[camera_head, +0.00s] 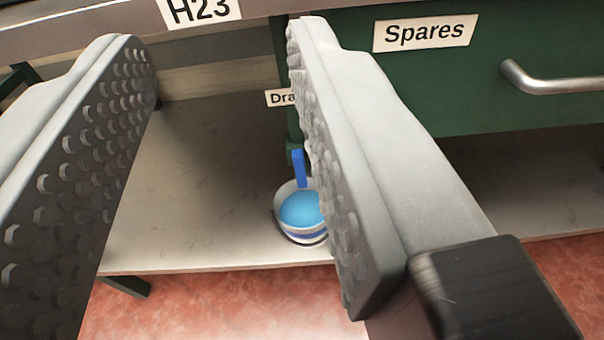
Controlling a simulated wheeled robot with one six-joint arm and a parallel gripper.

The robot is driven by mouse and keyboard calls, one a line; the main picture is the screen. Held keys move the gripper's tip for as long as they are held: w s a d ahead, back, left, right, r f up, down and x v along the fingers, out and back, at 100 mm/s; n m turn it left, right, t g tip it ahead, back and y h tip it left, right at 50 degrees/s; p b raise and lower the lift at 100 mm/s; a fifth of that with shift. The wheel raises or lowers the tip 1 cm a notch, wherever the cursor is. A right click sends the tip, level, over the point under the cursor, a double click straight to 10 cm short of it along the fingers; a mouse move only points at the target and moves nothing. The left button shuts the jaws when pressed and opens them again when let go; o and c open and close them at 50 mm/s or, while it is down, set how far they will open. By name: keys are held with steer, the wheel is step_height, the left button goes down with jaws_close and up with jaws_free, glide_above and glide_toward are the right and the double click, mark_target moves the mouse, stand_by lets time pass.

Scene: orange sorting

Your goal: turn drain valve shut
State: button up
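The drain valve shows a small blue lever (300,168) hanging nearly straight down below a dark green fitting. A white label reading "Dra" (280,97) is above it, its right part hidden by my right finger. My gripper (212,45) is open and empty, its two studded grey fingers wide apart. The lever is farther off, near the inner face of the right finger in the picture; I cannot tell touching, but it looks apart. A round white bowl (284,228) with blue liquid stands under the lever, its right side hidden by the finger.
A grey shelf (190,190) holds the bowl and is otherwise bare. A green drawer (480,75) labelled "Spares" (424,33) with a metal handle (555,82) is at right. The reddish floor (220,305) lies below.

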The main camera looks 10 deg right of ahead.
step_height(320, 180, down, 12)
steer(key=w+h, duration=0.1)
steer(key=w, duration=0.1)
steer(key=h, duration=0.1)
glide_toward(299, 162)
steer(key=w, duration=0.3)
steer(key=w+d, duration=0.1)
steer(key=w, duration=0.5)
steer(key=shift+w+d, duration=0.1)
steer(key=shift+d, duration=0.2)
jaws_close()
